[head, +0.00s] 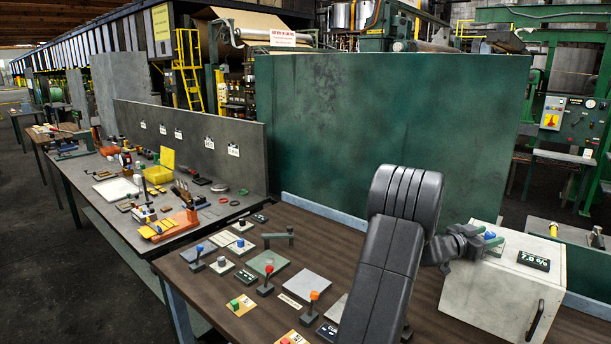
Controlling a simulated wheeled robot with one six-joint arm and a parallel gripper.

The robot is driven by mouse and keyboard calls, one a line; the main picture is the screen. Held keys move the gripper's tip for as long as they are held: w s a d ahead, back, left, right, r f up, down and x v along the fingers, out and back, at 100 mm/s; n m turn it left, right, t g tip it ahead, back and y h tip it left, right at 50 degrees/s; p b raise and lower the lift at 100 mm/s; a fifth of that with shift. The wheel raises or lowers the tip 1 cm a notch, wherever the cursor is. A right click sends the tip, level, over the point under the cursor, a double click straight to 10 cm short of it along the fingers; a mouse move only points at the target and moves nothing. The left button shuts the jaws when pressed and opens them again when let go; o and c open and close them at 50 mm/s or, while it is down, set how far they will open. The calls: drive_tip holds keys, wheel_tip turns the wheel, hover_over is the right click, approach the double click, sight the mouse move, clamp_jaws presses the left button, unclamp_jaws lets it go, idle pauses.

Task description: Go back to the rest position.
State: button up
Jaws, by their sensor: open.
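My gripper (485,241) is at the right, at the end of my dark grey arm, which rises from the lower middle of the head view. It is open, over or beside the top of a light grey cabinet (503,290). A small blue knob and green parts show right at the fingers. I cannot tell whether the fingers touch them. No held object can be made out. My arm hides part of the brown bench (330,240) and whatever stands behind it.
Levers, knobs and plates, among them a red knob (269,269) and an orange knob (314,295), stand left of my arm. A display (533,261) sits on the cabinet. A tall green panel (380,130) closes the bench's back. A cluttered grey bench (190,235) adjoins at left.

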drive_tip(key=shift+s+d+f+n+t+y+b, duration=0.1)
drive_tip(key=shift+n+t+y+b, duration=0.5)
drive_tip(key=shift+b, duration=0.8)
drive_tip(key=shift+s+a+f+n+t+y+b, duration=0.15)
drive_tip(key=shift+n+t+b, duration=0.25)
drive_tip(key=shift+t+b, duration=0.75)
drive_tip(key=shift+d+r+n+t+y+b, duration=0.15)
drive_tip(key=shift+n+t+y+b, duration=0.3)
drive_tip(key=shift+b, duration=1.2)
drive_tip(key=shift+n+t+b, duration=0.4)
drive_tip(key=shift+n+b, duration=0.05)
drive_tip(key=shift+b, duration=0.45)
drive_tip(key=shift+r+y, duration=0.2)
drive_tip(key=shift+y, duration=0.1)
